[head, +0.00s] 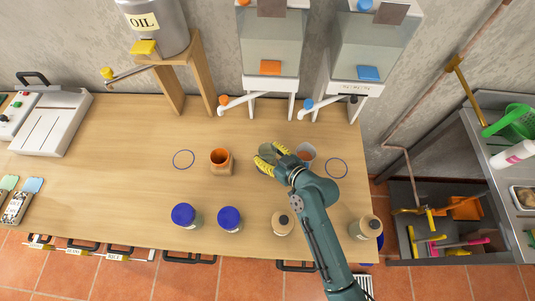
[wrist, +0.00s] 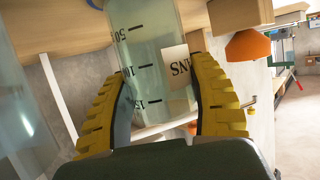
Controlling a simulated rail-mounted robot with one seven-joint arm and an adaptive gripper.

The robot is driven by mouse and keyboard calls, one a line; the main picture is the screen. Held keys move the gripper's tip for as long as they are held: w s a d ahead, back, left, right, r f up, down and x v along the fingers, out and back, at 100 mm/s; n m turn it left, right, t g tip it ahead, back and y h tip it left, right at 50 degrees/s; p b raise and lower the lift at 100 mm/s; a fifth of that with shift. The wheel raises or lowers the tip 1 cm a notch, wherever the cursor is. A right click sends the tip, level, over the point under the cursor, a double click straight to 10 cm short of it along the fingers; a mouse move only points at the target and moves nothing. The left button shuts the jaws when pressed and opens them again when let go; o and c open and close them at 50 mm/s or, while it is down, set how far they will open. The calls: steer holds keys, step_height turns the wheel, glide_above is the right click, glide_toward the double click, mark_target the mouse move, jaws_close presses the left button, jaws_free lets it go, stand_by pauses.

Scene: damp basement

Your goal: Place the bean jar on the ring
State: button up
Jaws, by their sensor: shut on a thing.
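My gripper (head: 268,160) is over the middle of the table, its yellow fingers closed on the sides of a clear jar. In the wrist view the jar (wrist: 150,75) stands between both fingers. It has black measuring marks and a pale label (wrist: 176,66) with letters reading NS, partly cut off by a finger; I take it as the bean jar. The head view shows only a little of the jar, and I cannot tell whether its base touches the table.
Blue-lidded jars (head: 184,215) and a tan jar (head: 282,223) stand along the front. Dispensers (head: 270,68) and an oil tank (head: 155,27) line the back.

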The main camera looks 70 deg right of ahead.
steer(key=shift+d, duration=0.1)
steer(key=shift+f, duration=0.25)
steer(key=o, duration=1.2)
steer(key=shift+r, duration=0.1)
steer(key=shift+r, duration=0.3)
steer(key=v, duration=0.7)
steer(key=shift+s+a+f, duration=0.15)
steer(key=shift+s+a, duration=0.05)
steer(key=shift+a, duration=0.05)
steer(key=shift+w, duration=0.1)
